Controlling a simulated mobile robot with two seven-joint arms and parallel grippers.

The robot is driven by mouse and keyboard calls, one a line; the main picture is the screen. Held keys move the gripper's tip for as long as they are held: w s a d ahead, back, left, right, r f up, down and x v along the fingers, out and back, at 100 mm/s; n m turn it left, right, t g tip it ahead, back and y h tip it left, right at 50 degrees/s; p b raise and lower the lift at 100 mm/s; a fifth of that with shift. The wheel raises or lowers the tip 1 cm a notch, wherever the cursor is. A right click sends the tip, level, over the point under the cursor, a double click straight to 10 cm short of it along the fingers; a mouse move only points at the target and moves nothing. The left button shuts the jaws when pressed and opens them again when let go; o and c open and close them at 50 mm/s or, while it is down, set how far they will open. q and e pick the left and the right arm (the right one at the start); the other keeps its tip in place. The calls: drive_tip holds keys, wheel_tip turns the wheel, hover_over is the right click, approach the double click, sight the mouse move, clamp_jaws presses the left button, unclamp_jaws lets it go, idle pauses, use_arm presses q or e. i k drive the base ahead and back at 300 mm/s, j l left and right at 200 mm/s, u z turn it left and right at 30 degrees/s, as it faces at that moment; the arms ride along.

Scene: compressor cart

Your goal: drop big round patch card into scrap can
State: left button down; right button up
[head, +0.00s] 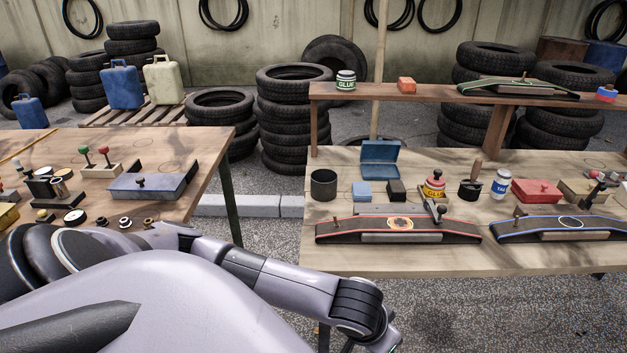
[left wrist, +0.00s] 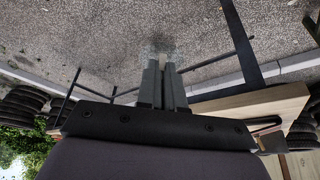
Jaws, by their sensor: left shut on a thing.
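A dark open can (head: 323,185), which looks like the scrap can, stands at the left end of the right-hand table. My left gripper (left wrist: 163,65) is shut in the left wrist view, with a small pale, see-through piece (left wrist: 160,48) at its fingertips, probably the patch card; its shape is unclear. The gripper is over the gravel beside a table edge, apart from the can. My right gripper is in neither view.
The right-hand table (head: 450,262) holds a red-edged strip (head: 340,230) with an orange round patch (head: 400,223), a blue-edged strip (head: 520,229), a blue open box (head: 381,160) and several pots. A shelf (head: 420,98) runs behind. Another table (head: 190,150) stands left.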

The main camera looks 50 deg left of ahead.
sight(320, 188)
drive_tip(key=j, duration=0.9)
drive_tip(key=k+j, duration=0.15)
drive_tip(key=j, duration=0.8)
